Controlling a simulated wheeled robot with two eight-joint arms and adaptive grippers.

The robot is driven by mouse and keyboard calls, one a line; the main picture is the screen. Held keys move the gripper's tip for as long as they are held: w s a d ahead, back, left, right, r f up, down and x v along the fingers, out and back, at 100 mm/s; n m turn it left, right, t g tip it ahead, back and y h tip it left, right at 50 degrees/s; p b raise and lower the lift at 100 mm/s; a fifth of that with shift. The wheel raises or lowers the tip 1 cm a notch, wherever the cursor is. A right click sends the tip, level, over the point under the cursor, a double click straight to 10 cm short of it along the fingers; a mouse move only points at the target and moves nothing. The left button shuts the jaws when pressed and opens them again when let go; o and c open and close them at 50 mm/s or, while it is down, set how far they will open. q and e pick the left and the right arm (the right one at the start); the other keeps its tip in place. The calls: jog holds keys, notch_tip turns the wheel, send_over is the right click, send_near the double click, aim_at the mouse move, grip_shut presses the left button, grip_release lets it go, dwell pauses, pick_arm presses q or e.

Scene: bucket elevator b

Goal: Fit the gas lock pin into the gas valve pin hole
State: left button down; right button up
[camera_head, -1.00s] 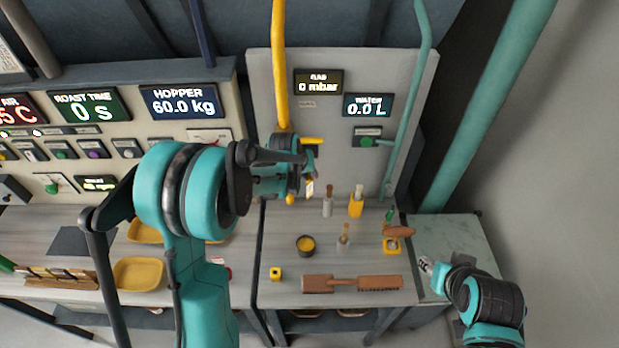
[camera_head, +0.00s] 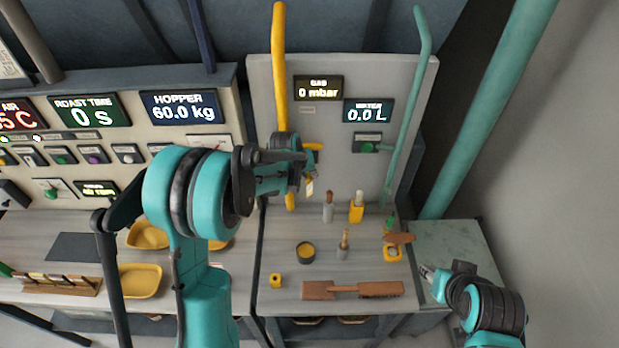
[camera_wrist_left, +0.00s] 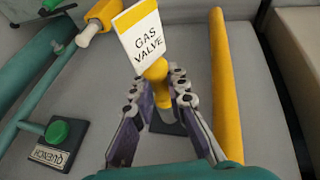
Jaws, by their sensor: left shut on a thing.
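My left gripper (camera_head: 308,172) is at the grey panel, beside the yellow gas pipe (camera_head: 279,60). In the left wrist view its fingers (camera_wrist_left: 168,88) are shut on a yellow round-headed piece, apparently the gas lock pin (camera_wrist_left: 156,70). A white tag (camera_wrist_left: 139,38) with a yellow band, reading GAS VALVE, hangs at it. The tag also shows below the gripper in the head view (camera_head: 309,188). A yellow lever (camera_head: 315,146) sticks out behind the gripper. The pin hole is hidden. My right gripper (camera_head: 428,271) is low at the right, its finger opening unclear.
The table below holds a yellow-topped tin (camera_head: 305,252), a brown brush (camera_head: 380,289), a yellow block (camera_head: 275,281) and several upright tools. A teal pipe (camera_head: 398,120) and a green quench button (camera_head: 367,147) are on the panel's right side.

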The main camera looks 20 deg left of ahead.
pick_arm(q)
jog(key=shift+w+a, duration=0.1)
jog(key=shift+w, duration=0.2)
jog(key=c, duration=1.7)
grip_release()
jog(key=shift+o, duration=1.3)
jog(key=v, duration=1.2)
